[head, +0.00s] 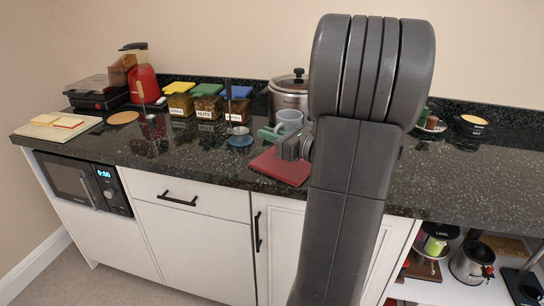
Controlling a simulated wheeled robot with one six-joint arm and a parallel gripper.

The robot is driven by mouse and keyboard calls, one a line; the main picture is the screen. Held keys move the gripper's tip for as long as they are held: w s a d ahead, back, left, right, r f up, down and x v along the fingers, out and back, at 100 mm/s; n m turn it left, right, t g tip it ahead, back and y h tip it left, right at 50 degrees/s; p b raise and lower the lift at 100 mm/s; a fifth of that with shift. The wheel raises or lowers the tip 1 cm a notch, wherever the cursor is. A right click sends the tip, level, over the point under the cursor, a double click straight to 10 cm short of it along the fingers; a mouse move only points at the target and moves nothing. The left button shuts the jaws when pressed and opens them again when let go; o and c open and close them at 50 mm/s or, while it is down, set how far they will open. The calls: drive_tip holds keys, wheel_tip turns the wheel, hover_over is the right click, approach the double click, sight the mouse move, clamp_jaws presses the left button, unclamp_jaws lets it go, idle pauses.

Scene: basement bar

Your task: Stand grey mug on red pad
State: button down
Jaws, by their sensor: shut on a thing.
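The grey mug (289,117) shows in the head view just behind my gripper, roughly upright, with its lower part hidden. My gripper (277,132) is low over the counter beside my arm and shut on the mug. Its jaws are small and partly covered in this view. The red pad (277,168) lies flat at the counter's front edge, below and in front of the gripper. My arm hides its right side. The mug appears beyond the pad; the gap between the mug and the surface under it cannot be seen.
A metal cup on a blue coaster (240,140) is just left of the gripper. Lidded jars (208,104), a red blender (144,82) and a steel pot (289,92) stand behind. The dark counter (470,175) is clear at the right front.

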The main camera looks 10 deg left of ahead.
drive_tip(key=shift+f+b, duration=0.45)
drive_tip(key=shift+f, duration=2.25)
drive_tip(key=shift+f, duration=0.2)
drive_tip(key=c, duration=1.5)
unclamp_jaws()
drive_tip(key=shift+r, duration=0.1)
drive_tip(key=shift+d+r, duration=0.1)
drive_tip(key=v, duration=1.2)
drive_tip(key=shift+s, duration=0.1)
drive_tip(key=shift+a, duration=0.2)
